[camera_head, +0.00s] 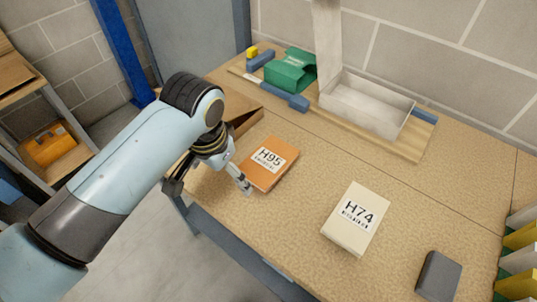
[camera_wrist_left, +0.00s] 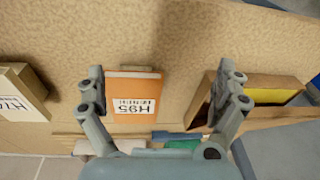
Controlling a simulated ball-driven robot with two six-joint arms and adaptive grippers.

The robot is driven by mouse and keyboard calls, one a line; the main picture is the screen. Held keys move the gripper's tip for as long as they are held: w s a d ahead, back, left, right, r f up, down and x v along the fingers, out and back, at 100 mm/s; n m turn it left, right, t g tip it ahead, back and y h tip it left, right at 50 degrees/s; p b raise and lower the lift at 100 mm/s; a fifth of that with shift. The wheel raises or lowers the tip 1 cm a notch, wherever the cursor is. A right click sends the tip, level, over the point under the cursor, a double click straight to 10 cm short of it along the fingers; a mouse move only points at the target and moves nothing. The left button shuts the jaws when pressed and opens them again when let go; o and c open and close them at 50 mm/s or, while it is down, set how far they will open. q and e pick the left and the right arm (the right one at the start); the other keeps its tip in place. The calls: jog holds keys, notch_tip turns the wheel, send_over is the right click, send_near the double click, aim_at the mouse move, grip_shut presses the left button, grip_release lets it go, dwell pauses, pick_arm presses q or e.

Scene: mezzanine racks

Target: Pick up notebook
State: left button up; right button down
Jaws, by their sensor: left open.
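An orange notebook-like item labelled H95 (camera_head: 269,164) lies on the table just right of my left gripper in the head view. In the left wrist view the orange item (camera_wrist_left: 133,88) shows between the two fingers, closer to the left finger. A thicker cream block labelled H74 (camera_head: 356,219) lies further right; its edge shows at the left of the wrist view (camera_wrist_left: 20,92). My left gripper (camera_head: 209,184) is open and empty, near the table's left edge. One finger appears close beside the orange item; contact cannot be told. My right gripper is not in view.
An open cardboard box (camera_wrist_left: 261,115) stands close to the other finger. A pale tray (camera_head: 366,104), a green container (camera_head: 291,72) and blue items are at the back. A dark grey block (camera_head: 438,276) lies front right. The table between the labelled items is clear.

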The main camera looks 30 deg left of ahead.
pick_arm(q)
jog(key=w+d+r+g+p, duration=0.1)
jog(key=w+d+r, duration=0.15)
jog(key=w, duration=0.25)
jog(key=w+d+r+p, duration=0.1)
jog(key=w+r, duration=0.3)
jog(key=w, duration=0.1)
send_over(267, 161)
jog(key=shift+m+g+h, duration=0.3)
jog(key=shift+m, duration=0.1)
notch_tip(267, 161, down, 5)
jog(key=shift+a+r, duration=0.1)
jog(key=shift+a, duration=0.05)
jog(key=shift+f, duration=2.85)
jog(key=c, duration=1.2)
jog(key=shift+o, duration=0.2)
jog(key=shift+r, duration=0.1)
